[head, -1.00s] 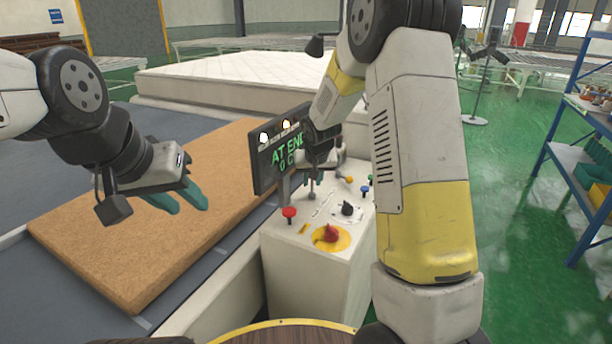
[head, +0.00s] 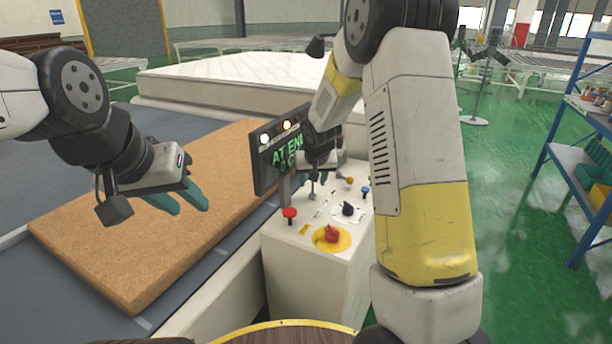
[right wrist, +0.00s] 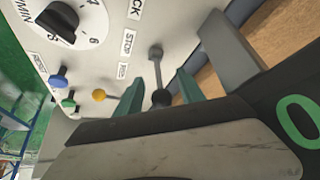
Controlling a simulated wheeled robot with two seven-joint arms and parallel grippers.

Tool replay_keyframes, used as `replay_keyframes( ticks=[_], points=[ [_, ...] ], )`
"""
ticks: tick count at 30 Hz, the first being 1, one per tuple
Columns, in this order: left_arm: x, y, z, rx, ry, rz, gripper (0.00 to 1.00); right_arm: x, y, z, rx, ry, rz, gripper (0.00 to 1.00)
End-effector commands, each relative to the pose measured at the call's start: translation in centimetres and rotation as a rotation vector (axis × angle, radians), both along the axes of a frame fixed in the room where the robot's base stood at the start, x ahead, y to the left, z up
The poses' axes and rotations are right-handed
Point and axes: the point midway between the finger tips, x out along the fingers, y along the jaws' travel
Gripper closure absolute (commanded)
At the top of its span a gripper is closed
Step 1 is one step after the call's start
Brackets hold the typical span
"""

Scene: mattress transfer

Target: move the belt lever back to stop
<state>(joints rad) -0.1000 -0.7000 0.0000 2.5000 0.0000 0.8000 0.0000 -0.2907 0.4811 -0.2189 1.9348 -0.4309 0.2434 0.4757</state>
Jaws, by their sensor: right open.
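The control console (head: 300,262) stands in the middle with a panel of levers and knobs on top. A grey lever (right wrist: 157,72) with a dark round knob (right wrist: 161,98) rises from the panel beside printed labels, one reading STOP. It also shows in the head view (head: 312,187). My right gripper (right wrist: 160,93) is open, its two teal fingers on either side of the lever; I cannot tell whether they touch it.
A display (head: 268,160) reading AT END stands by my right gripper. A red-knobbed lever (head: 290,213), a red switch (head: 332,234), a black dial (right wrist: 60,20), and blue (right wrist: 58,80), green (right wrist: 68,104) and yellow (right wrist: 99,95) knobs sit nearby. A white mattress (head: 230,80) lies behind.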

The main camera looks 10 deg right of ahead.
Motion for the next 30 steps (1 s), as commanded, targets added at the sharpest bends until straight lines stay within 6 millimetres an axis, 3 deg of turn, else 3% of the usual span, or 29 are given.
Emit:
replay_keyframes(
  ticks=[15, 30],
  points=[
    [0.0, 0.0, 0.0, 0.0, 0.0, 0.0, 0.64, -3.5, 0.0, 6.2, 0.001, -0.002, 0.001, 0.54],
    [0.0, 0.0, 0.0, 0.0, 0.0, 0.0, 0.64, -4.4, -0.2, 7.3, 0.006, -0.002, -0.003, 0.54]
  ],
)
